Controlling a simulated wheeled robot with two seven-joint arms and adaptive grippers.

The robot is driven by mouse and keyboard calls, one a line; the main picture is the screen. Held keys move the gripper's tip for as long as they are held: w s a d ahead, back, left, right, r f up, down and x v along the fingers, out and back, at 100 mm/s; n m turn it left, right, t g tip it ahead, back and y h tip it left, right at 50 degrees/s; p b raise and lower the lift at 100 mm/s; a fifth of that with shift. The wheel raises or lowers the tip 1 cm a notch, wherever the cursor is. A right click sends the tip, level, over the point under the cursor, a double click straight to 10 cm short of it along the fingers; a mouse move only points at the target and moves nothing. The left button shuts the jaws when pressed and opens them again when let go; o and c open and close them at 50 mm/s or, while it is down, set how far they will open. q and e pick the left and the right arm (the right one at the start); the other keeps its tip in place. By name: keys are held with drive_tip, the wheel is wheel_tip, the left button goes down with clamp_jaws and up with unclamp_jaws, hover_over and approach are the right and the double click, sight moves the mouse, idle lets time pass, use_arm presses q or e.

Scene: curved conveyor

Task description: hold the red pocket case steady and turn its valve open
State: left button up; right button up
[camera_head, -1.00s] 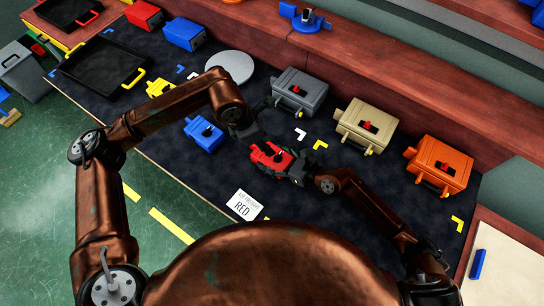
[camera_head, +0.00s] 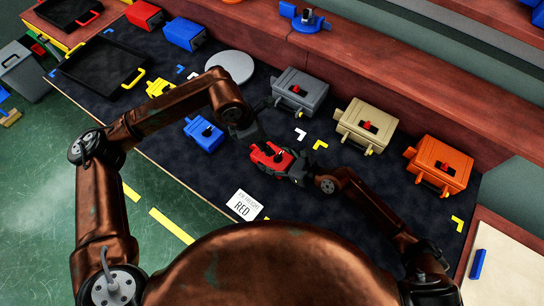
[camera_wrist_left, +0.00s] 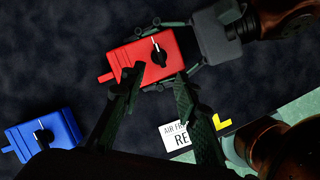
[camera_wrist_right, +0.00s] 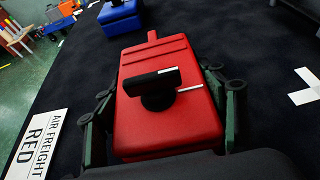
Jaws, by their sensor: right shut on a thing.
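The red pocket case (camera_head: 270,157) is held just above the dark mat by my right gripper (camera_head: 290,168). In the right wrist view the fingers close on both sides of the red case (camera_wrist_right: 168,128). Its black valve knob (camera_wrist_right: 155,88) sits on top, its white pointer towards the upper right, apart from a white line on the case. The knob also shows in the left wrist view (camera_wrist_left: 158,54). My left gripper (camera_wrist_left: 157,82) is open and empty, its fingertips near the case's edge and apart from the knob. In the head view my left gripper (camera_head: 250,132) is beside the case.
A blue case (camera_head: 204,134) lies left of the red one. Grey (camera_head: 300,92), beige (camera_head: 364,125) and orange (camera_head: 440,164) cases stand along the back. A white card reading AIR FREIGHT RED (camera_head: 244,205) lies in front. A round grey plate (camera_head: 230,66) is behind the left arm.

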sight(278, 156)
use_arm(q)
drive_tip(key=shift+c, duration=0.4)
drive_tip(key=shift+w+d+r+n+y, duration=0.2)
drive_tip(key=shift+d+n+y, duration=0.1)
drive_tip(key=shift+d+n, duration=0.25)
drive_tip(key=shift+c, duration=0.2)
drive_tip(key=d+f+n+y, duration=0.1)
drive_tip(key=f+n, duration=0.1)
drive_tip(key=f, duration=0.1)
drive_tip(key=d+f+n+g+y, duration=0.1)
drive_tip(key=f+n, duration=0.1)
drive_tip(key=f, duration=0.1)
drive_tip(key=w+f+n+y, duration=0.1)
drive_tip(key=f+n, duration=0.1)
drive_tip(key=f, duration=0.1)
drive_tip(key=shift+d+f, duration=0.25)
drive_tip(key=shift+d, duration=0.15)
drive_tip(key=shift+c, duration=0.2)
clamp_jaws()
